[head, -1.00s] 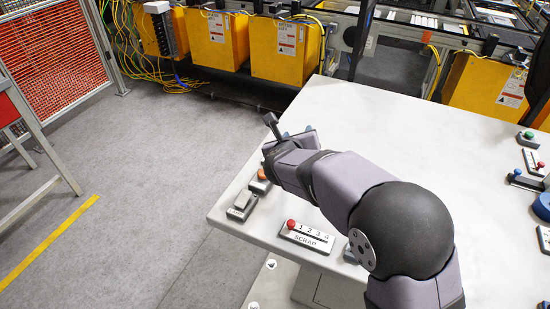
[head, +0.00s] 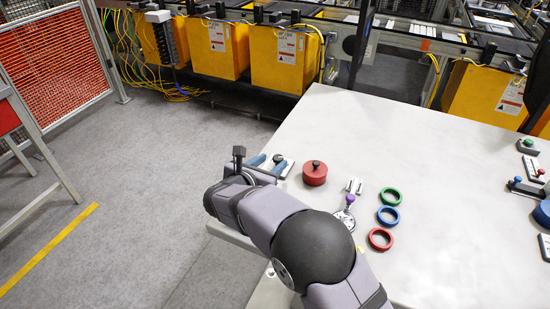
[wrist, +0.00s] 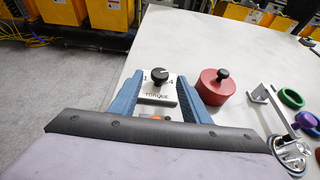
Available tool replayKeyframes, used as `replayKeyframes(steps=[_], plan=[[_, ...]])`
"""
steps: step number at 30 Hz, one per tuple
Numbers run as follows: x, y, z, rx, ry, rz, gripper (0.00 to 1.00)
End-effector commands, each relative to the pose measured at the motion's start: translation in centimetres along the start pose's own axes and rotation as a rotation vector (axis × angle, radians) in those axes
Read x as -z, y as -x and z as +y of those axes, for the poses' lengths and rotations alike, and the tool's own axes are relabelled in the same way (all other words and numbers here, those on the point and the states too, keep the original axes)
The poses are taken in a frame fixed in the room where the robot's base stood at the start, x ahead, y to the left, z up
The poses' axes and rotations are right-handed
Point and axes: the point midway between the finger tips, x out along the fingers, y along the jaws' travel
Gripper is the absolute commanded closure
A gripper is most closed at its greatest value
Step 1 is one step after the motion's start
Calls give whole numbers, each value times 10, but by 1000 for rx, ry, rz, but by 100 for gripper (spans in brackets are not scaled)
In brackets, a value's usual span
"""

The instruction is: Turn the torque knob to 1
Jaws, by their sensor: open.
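The torque knob (wrist: 159,76) is a round black dial on a pale plate labelled TORQUE (wrist: 156,95) in the wrist view. A 1 shows at its left and a 4 at its right; its exact pointer setting is too small to tell. My gripper (wrist: 160,80) is open, its blue fingers to the left and right of the knob plate in the picture. I cannot tell whether they touch the knob. In the head view my gripper (head: 266,161) is at the table's left edge, and the knob (head: 278,158) shows beside the fingers.
A red cylinder with a black knob (head: 315,174) stands just right of the plate. Beyond it are a purple-topped lever (head: 350,199) and green (head: 390,197), blue (head: 388,216) and red (head: 380,239) rings. The far table surface (head: 420,140) is clear.

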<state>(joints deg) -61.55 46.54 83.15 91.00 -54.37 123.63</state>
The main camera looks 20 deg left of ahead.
Motion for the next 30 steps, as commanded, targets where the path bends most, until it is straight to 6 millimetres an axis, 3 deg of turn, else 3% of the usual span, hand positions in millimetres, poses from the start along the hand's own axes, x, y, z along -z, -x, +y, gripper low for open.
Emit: replayKeyframes(steps=[9,19,24,30], plan=[[-1,-30,-1,1,0,0,57],[0,-33,0,-1,1,0,57],[0,-33,0,-1,1,0,96],[0,-33,0,-4,2,0,96]])
